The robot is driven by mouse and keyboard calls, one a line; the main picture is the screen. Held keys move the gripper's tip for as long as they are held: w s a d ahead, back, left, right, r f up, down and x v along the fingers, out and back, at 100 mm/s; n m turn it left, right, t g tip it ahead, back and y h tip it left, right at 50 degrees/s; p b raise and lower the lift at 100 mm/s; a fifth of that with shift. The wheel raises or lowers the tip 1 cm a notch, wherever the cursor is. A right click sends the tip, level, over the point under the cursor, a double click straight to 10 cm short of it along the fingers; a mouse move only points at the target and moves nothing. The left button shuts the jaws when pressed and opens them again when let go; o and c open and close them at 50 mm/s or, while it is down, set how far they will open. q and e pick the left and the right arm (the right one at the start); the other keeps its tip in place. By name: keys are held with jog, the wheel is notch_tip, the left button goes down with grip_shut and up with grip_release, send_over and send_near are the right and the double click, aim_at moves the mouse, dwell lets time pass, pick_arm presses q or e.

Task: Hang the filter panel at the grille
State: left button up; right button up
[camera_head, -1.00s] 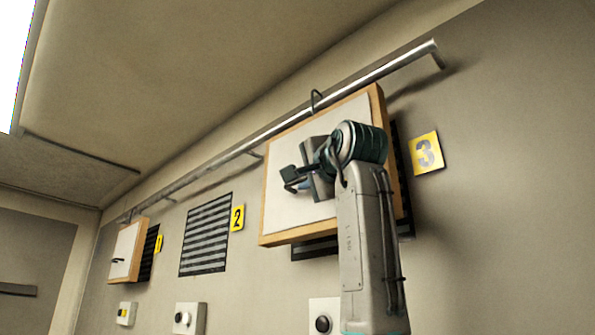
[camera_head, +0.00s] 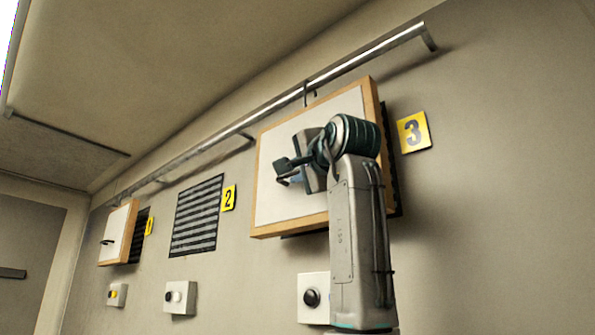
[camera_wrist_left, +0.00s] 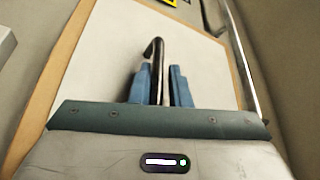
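The filter panel (camera_head: 283,198) is a white board in a wooden frame. In the head view it is upright in front of grille 3 (camera_head: 394,196) and hides most of it. A dark hook (camera_head: 306,94) at its top edge meets the metal rail (camera_head: 345,73); whether the rail bears the weight I cannot tell. My left gripper (camera_head: 288,174) is at the panel's face. In the left wrist view its blue fingers (camera_wrist_left: 160,88) are closed around the panel's dark handle (camera_wrist_left: 156,62). My right gripper is not in view.
A yellow number 3 plate (camera_head: 414,131) is right of the panel. Bare grille 2 (camera_head: 196,216) is to the left, and another framed panel (camera_head: 117,234) hangs at grille 1 (camera_head: 138,236). Several switch boxes, such as the one below the panel (camera_head: 313,291), are on the wall.

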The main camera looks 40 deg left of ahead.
pick_arm(q)
jog(key=o, duration=0.4)
jog(key=shift+c, duration=0.2)
jog(key=shift+d, duration=0.15)
jog(key=shift+s+d+f+b, duration=0.2)
jog(key=shift+d+f+b, duration=0.1)
jog(key=shift+b, duration=0.15)
jog(key=b+v, duration=0.4)
jog(key=v, duration=0.6)
jog(key=shift+r, duration=0.2)
jog(key=shift+a, duration=0.1)
